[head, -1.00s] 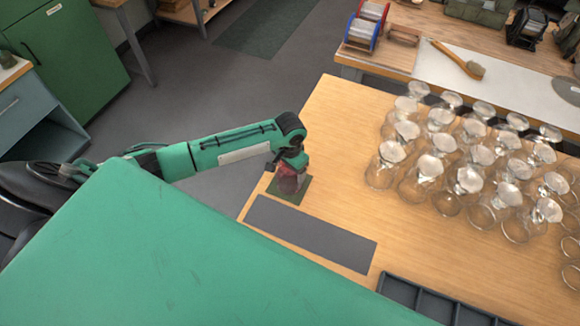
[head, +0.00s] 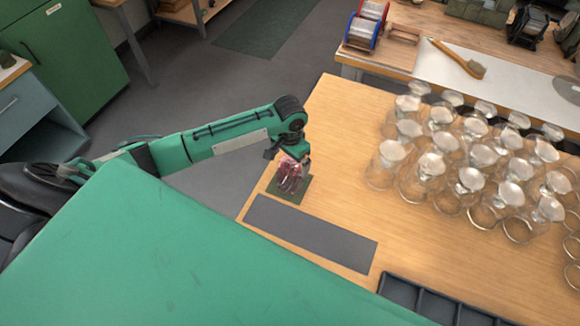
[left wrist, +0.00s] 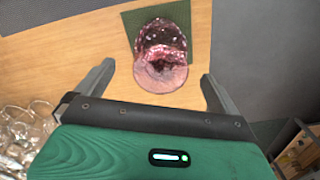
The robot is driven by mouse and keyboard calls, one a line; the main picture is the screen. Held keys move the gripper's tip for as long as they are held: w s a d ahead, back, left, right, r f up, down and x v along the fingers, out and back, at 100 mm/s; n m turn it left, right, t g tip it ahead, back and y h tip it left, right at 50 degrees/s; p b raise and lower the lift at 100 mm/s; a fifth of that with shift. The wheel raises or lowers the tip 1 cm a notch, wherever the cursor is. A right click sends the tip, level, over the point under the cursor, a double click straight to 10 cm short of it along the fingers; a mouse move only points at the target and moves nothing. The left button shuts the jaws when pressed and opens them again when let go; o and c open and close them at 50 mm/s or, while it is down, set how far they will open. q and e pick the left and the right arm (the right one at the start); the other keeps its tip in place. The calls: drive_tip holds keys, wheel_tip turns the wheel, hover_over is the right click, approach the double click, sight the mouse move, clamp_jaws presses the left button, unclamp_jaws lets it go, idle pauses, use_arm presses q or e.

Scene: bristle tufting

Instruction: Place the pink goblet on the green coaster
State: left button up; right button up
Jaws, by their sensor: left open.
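The pink goblet (head: 291,177) stands on the green coaster (head: 301,194) at the table's left edge, seemingly upside down with its foot up. In the left wrist view the goblet (left wrist: 162,52) shows its pale pink round foot nearest the camera, and the dark green coaster (left wrist: 131,20) lies under it. My left gripper (head: 295,156) is just above the goblet. In the left wrist view its two fingers (left wrist: 157,72) are spread wide, one on each side of the foot with gaps between. My right gripper is not in view.
A grey mat (head: 311,235) lies in front of the coaster. Many clear glasses (head: 435,165) stand upside down on the right of the table (head: 335,140). A dark compartment tray (head: 430,303) is at the front. A brush (head: 458,58) lies on the back bench.

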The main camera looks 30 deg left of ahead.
use_arm(q)
wheel_tip(320, 180, up, 7)
drive_tip(key=shift+r+b, duration=0.1)
drive_tip(key=shift+b, duration=0.4)
